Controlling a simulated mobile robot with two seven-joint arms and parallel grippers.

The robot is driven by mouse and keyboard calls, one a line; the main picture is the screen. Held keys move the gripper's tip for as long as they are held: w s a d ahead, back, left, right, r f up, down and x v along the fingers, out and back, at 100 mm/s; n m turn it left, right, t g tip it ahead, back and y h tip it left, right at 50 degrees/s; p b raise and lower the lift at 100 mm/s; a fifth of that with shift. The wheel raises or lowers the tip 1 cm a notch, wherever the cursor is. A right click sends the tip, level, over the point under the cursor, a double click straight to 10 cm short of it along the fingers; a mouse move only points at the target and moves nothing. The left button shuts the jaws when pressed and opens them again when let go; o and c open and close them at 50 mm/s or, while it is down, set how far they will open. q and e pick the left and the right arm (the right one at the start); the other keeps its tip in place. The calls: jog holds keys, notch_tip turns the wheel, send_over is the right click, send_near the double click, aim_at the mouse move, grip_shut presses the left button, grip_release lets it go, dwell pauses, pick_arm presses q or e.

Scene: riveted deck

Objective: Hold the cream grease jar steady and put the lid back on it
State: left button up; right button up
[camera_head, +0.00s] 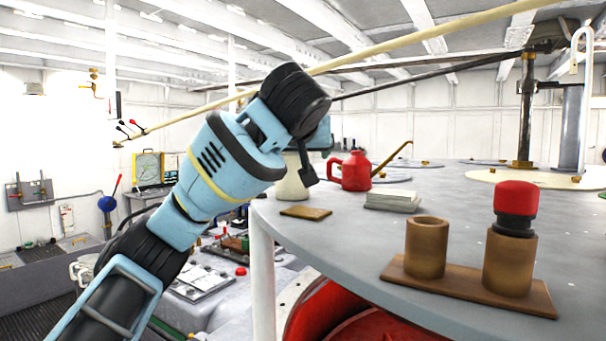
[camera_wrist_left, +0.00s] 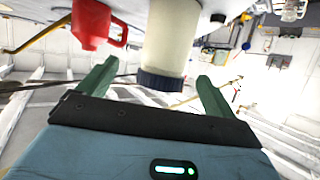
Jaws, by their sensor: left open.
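The cream grease jar (camera_head: 291,184) stands on the round grey table near its left edge, and my left arm hides its top. In the left wrist view, which is upside down, the jar (camera_wrist_left: 172,38) shows cream with a dark blue band (camera_wrist_left: 160,81) at its top end. I cannot tell whether this band is a collar or the lid. My left gripper (camera_wrist_left: 157,70) is open, its two green fingers apart, with the jar showing across the gap. I see no clear contact. No separate lid can be made out. My right gripper is not in view.
A red oil can (camera_head: 355,171) and a pale stack (camera_head: 393,200) stand right of the jar. A small brown square (camera_head: 306,212) lies in front. A brown rack (camera_head: 455,287) holds two cups, one with a red-topped black item (camera_head: 515,202). The table's middle is clear.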

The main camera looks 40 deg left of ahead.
aim_at(292, 162)
pick_arm(q)
jog(key=shift+s, duration=0.25)
jog(key=shift+w+a+f, duration=0.1)
jog(key=shift+w+a, duration=0.05)
jog(key=shift+w, duration=0.5)
jog(key=shift+w+a+f, duration=0.35)
jog(key=shift+a, duration=0.3)
jog(key=shift+a+f, duration=0.1)
jog(key=shift+a, duration=0.05)
jog(key=x, duration=0.5)
jog(key=shift+s+a, duration=0.1)
jog(key=shift+a, duration=0.05)
